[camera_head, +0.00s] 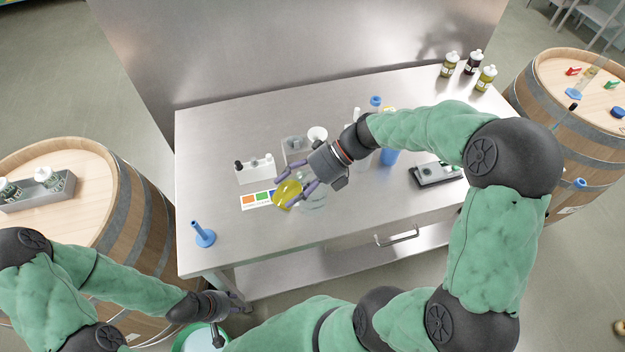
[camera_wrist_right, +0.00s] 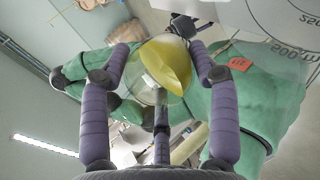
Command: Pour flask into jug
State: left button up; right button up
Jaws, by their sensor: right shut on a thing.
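My right gripper (camera_head: 294,186) is shut on a clear, round flask (camera_head: 286,195) holding yellow liquid, above the middle of the steel table. In the right wrist view the purple fingers (camera_wrist_right: 162,62) close around the flask (camera_wrist_right: 168,66), and the yellow liquid lies to one side of it, so the flask looks tilted. A clear glass jug (camera_head: 315,203) shows just right of the flask, partly behind the gripper; graduated glass marked 500 (camera_wrist_right: 283,48) fills the upper right corner of the wrist view. My left gripper (camera_head: 236,303) is low beyond the table's front left edge; its fingers are unclear.
A colour card (camera_head: 252,201) lies left of the flask. A white rack (camera_head: 254,170), a funnel (camera_head: 317,133) and a blue bottle (camera_head: 376,102) stand behind. A blue stand (camera_head: 204,235) is at the front left, a black scale (camera_head: 436,173) at right. Table space at front is clear.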

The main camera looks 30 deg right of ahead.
jog(key=shift+w, duration=0.15)
jog(key=shift+r+y+p, duration=0.15)
jog(key=shift+y+p, duration=0.15)
jog(key=shift+p, duration=0.1)
jog(key=shift+p, duration=0.3)
jog(key=shift+r, duration=0.1)
jog(key=shift+y+p, duration=0.3)
jog(key=shift+p, duration=0.05)
jog(key=shift+a, duration=0.1)
jog(key=shift+f+m+y+p, duration=0.3)
jog(key=shift+f+y+p, duration=0.05)
jog(key=shift+y+p, duration=0.55)
